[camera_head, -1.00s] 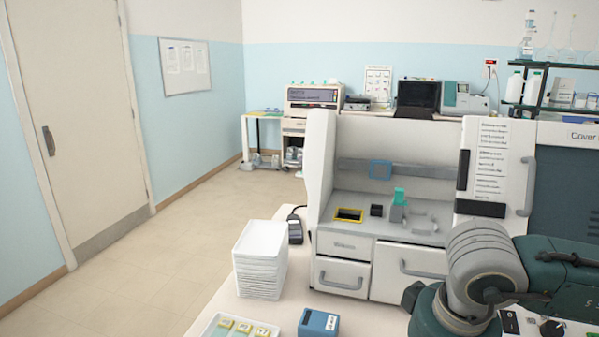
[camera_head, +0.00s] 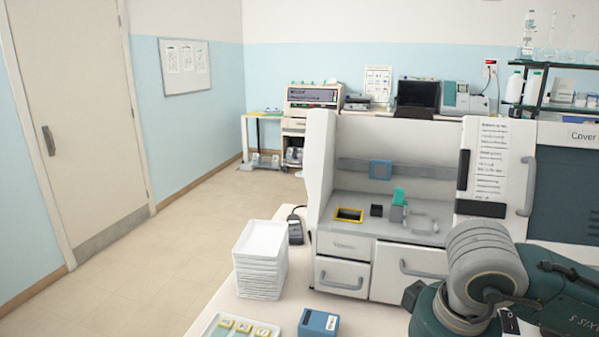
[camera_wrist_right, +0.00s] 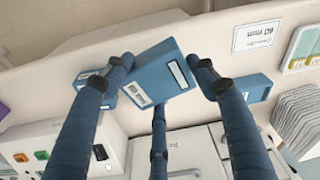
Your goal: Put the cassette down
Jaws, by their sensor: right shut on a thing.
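A blue cassette (camera_wrist_right: 158,74) with white labels is between the fingers of my right gripper (camera_wrist_right: 160,65) in the right wrist view. The gripper is shut on it and holds it tilted over the pale bench top. The bench hides part of the cassette's true height, so I cannot tell whether it touches. One blue box (camera_wrist_right: 92,80) lies behind the left finger and another blue box (camera_wrist_right: 254,87) lies right of the right finger. A blue box also shows at the bottom of the head view (camera_head: 318,322). My left gripper is not in view.
A stack of white trays (camera_head: 260,260) and a tray of slides (camera_head: 240,328) stand on the bench. The white staining machine (camera_head: 345,247) stands behind, with drawers facing the bench. A "60 mm" label (camera_wrist_right: 262,36) lies on bare bench top.

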